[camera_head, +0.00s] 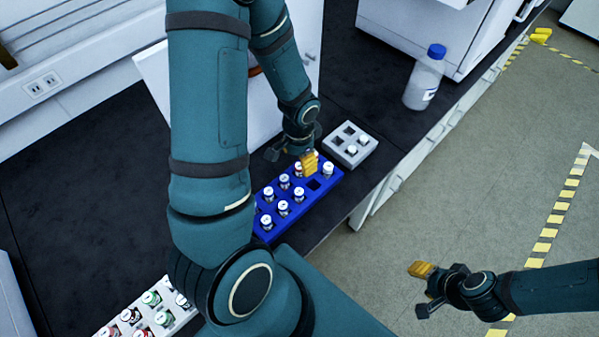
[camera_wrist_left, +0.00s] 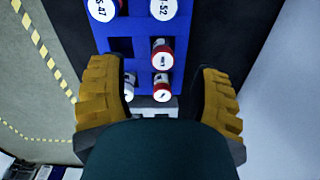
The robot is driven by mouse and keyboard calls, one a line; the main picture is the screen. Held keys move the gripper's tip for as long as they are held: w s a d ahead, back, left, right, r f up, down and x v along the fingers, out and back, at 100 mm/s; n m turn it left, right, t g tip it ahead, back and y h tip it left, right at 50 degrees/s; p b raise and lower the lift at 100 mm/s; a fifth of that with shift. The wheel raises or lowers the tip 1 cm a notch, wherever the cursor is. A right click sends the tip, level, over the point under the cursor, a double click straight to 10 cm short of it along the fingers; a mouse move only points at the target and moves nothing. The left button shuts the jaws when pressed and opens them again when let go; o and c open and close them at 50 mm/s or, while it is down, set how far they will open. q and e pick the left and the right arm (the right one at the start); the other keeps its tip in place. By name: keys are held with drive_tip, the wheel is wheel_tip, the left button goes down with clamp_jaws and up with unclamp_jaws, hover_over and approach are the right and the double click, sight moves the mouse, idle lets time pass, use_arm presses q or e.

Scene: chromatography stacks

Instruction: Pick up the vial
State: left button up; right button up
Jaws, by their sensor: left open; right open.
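A blue rack (camera_head: 325,193) on the dark bench holds several white-capped vials, one of them a vial (camera_head: 283,208) near its middle. My left gripper (camera_head: 309,160) is over the far end of this rack, open. In the left wrist view, its fingers (camera_wrist_left: 160,80) stand wide apart on either side of the rack (camera_wrist_left: 138,22). Between and just beyond them are a red-banded vial (camera_wrist_left: 162,55), another red-banded vial (camera_wrist_left: 162,87) and a white-capped vial (camera_wrist_left: 130,86). No vial is visibly touched. My right gripper (camera_head: 425,288) is open and empty above the floor.
A small grey rack (camera_head: 340,160) with a few vials stands just beyond the blue rack. Another light rack (camera_head: 118,318) of vials is at the lower left. A blue-capped bottle (camera_head: 423,82) stands near the bench edge. An empty slot (camera_head: 313,184) shows in the blue rack.

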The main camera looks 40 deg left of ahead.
sight(300, 166)
use_arm(q)
drive_tip(key=shift+w+a+f+b, duration=0.15)
drive_tip(key=shift+f+b, duration=0.2)
drive_tip(key=shift+f, duration=1.05)
drive_tip(key=shift+w+f+b, duration=0.1)
drive_tip(key=shift+f+b, duration=0.2)
drive_tip(key=shift+f, duration=1.05)
drive_tip(key=c, duration=1)
